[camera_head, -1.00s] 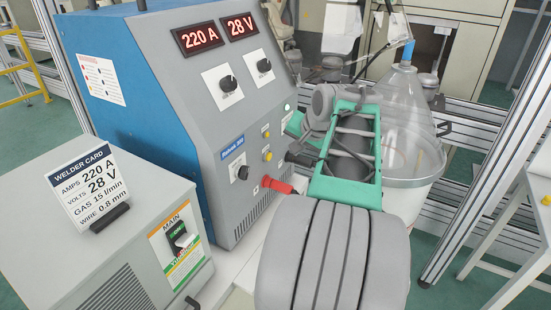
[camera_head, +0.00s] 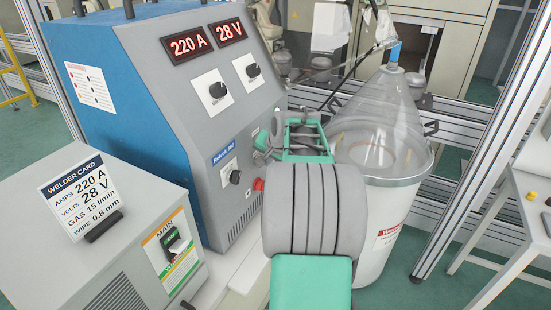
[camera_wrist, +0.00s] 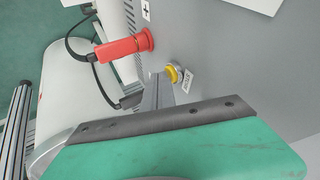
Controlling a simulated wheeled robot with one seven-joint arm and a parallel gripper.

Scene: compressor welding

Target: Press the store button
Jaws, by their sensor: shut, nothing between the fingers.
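The blue and grey welder (camera_head: 180,110) has a sloped front panel with two red displays reading 220 A and 28 V. In the wrist view a yellow button (camera_wrist: 173,73) with a small label beside it sticks out of the grey panel. The label's text is too small to read. My gripper (camera_wrist: 160,92) is shut and empty, its tip just beside the yellow button. I cannot tell whether they touch. In the head view my arm and green gripper body hide this button and the fingertips.
A red cable plug (camera_wrist: 122,47) juts from the panel close to the button, with black cables near it. A clear-domed white drum (camera_head: 385,200) stands right of my arm. A smaller grey box with a welder card (camera_head: 80,190) and main switch stands at left.

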